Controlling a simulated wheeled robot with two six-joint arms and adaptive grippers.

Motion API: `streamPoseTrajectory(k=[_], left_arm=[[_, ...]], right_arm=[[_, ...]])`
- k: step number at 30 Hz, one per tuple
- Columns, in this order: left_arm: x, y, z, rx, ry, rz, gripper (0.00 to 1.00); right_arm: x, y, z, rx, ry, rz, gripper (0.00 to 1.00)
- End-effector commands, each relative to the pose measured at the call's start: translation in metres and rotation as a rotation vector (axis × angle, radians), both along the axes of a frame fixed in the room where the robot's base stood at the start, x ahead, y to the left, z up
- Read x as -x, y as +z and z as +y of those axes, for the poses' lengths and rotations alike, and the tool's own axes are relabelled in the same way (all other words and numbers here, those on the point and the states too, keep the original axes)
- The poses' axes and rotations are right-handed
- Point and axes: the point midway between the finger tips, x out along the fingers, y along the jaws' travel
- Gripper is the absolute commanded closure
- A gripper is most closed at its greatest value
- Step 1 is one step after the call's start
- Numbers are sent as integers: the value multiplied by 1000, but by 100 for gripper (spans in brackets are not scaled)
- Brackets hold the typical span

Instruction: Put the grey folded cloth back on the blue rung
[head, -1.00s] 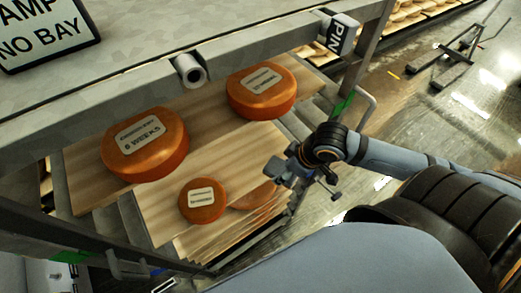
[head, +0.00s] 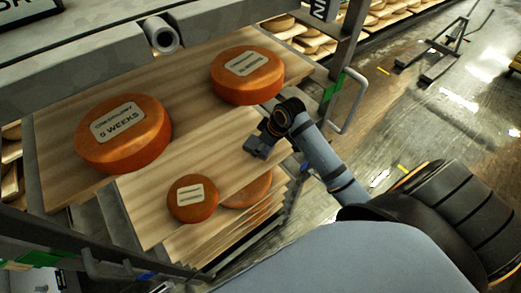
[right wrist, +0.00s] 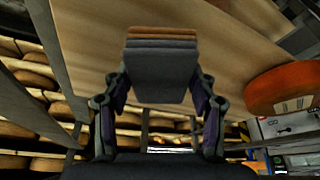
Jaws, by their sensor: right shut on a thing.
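The grey folded cloth (right wrist: 160,80) is between the fingers of my right gripper (right wrist: 161,90) in the right wrist view. It looks like a flat layered block, with brown-orange layers at its far edge. In the head view the right gripper (head: 262,146) is over the right part of the front wooden board, and the cloth shows only as a small dark grey shape there. I cannot tell if it touches the board. My left gripper is not in view. A small blue patch (head: 146,275) shows at the lower left of the rack; I cannot tell if it is the rung.
Orange cheese wheels stand on the boards: a large left one (head: 122,133), a large back one (head: 247,75) and a small front one (head: 192,198). Another wheel (head: 247,190) is partly hidden lower down. A rack post (head: 341,62) with a grey handle (head: 352,103) is at right.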

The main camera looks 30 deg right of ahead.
Motion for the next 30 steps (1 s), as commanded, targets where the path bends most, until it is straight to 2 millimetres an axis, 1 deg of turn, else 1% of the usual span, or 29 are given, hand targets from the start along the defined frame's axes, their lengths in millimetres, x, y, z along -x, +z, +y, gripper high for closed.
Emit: streamPoseTrajectory(k=[2,4,7,9,18,19,23,24,30], left_arm=[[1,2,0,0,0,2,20],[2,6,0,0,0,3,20],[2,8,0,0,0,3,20],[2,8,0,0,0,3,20],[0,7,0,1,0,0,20],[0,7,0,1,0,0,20],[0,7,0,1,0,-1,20],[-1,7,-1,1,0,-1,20],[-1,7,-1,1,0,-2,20]], right_arm=[[-5,-8,0,-3,-2,3,68],[-3,-21,0,-3,-2,5,68],[-3,-32,0,-2,-1,2,68],[-4,-35,0,0,-1,0,68],[-3,-39,0,0,-1,1,68],[-4,-39,0,0,-1,0,40],[-4,-38,0,0,-1,0,22],[-3,-38,0,0,-1,0,20],[-4,-38,0,0,-1,0,20]])
